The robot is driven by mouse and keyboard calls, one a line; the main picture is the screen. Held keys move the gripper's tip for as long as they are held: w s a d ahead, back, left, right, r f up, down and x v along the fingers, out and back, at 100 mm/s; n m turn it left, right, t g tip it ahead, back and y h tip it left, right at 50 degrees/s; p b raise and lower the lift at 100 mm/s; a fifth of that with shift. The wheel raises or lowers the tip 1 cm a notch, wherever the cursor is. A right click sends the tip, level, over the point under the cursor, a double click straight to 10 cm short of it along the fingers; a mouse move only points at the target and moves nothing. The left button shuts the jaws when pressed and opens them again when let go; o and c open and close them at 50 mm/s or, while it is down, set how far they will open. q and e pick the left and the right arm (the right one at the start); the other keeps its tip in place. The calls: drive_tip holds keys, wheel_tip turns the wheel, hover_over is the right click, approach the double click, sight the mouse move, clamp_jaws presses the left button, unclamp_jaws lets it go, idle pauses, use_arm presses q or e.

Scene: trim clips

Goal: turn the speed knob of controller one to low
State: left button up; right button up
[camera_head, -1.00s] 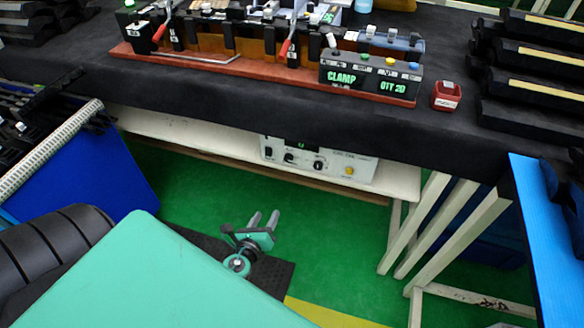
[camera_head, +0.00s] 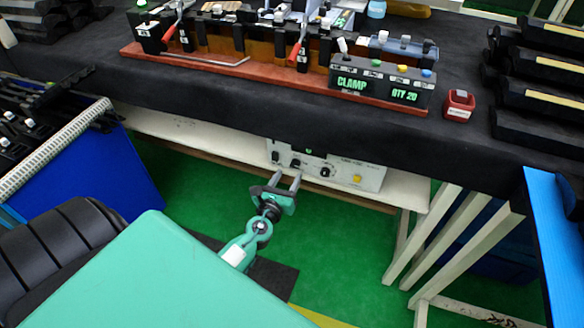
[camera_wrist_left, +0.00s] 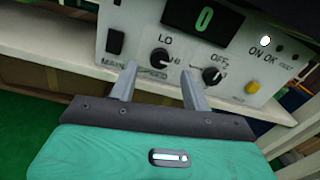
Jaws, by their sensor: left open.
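A white controller (camera_head: 345,176) sits on the shelf under the bench. Its black speed knob (camera_wrist_left: 160,58) shows in the left wrist view between the LO and HI marks, with SPEED printed below; I cannot tell exactly where its pointer stands. In the head view the speed knob (camera_head: 296,163) is small. My left gripper (camera_head: 287,176) is open and empty, its fingers pointing at the panel. In the left wrist view its fingertips (camera_wrist_left: 158,72) are spread to either side of the knob and just below it, apparently short of it. My right gripper is out of view.
On the panel, a black rocker switch (camera_wrist_left: 115,42) is left of the speed knob, a second knob (camera_wrist_left: 212,75) and a yellow button (camera_wrist_left: 252,87) to its right. A display (camera_wrist_left: 204,18) above reads 0. The bench (camera_head: 230,112) overhangs the shelf (camera_head: 190,132).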

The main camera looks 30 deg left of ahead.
sight(294, 166)
use_arm(q)
drive_tip(key=shift+x, duration=2.05)
drive_tip(key=c, duration=1)
